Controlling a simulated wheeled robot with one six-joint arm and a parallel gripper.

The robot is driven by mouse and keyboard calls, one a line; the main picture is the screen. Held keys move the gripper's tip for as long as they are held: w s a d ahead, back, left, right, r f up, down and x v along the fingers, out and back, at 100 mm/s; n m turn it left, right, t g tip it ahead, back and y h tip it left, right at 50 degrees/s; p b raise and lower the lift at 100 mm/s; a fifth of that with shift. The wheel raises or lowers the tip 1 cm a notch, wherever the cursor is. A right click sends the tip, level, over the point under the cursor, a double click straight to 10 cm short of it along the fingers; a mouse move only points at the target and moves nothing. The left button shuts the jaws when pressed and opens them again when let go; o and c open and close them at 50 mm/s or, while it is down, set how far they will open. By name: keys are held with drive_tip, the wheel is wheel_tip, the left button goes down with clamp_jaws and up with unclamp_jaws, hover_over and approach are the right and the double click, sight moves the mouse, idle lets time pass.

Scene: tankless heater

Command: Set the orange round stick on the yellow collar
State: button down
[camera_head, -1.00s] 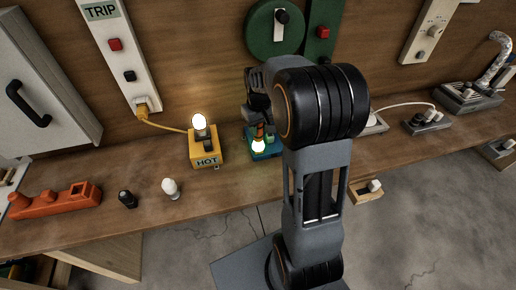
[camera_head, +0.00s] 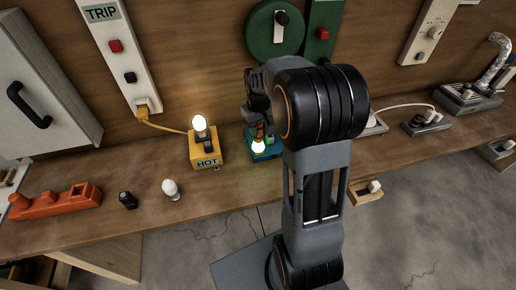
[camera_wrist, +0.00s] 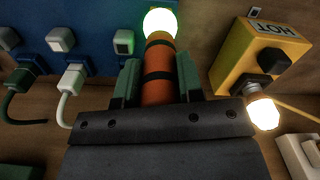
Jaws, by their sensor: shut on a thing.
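The orange round stick (camera_wrist: 159,88) has dark bands and lies between the green fingers of my gripper (camera_wrist: 159,82) in the wrist view. The gripper is shut on it. A glowing greenish-white bulb (camera_wrist: 160,24) shows at the stick's far end; I cannot tell whether they touch. In the head view my gripper (camera_head: 259,118) holds the stick (camera_head: 260,131) by the blue block (camera_head: 266,153), with the lit bulb (camera_head: 258,146) just below it. I cannot make out a yellow collar; the stick or gripper may hide it.
A yellow HOT box (camera_head: 206,150) with a lit bulb stands left of the gripper, close by in the wrist view (camera_wrist: 250,55). White and dark plugs line the blue block's side (camera_wrist: 85,35). An orange holder (camera_head: 55,202), black knob and white bulb stand farther left on the bench.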

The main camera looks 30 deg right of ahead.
drive_tip(key=shift+r+p, duration=2.4)
drive_tip(key=shift+r, duration=0.85)
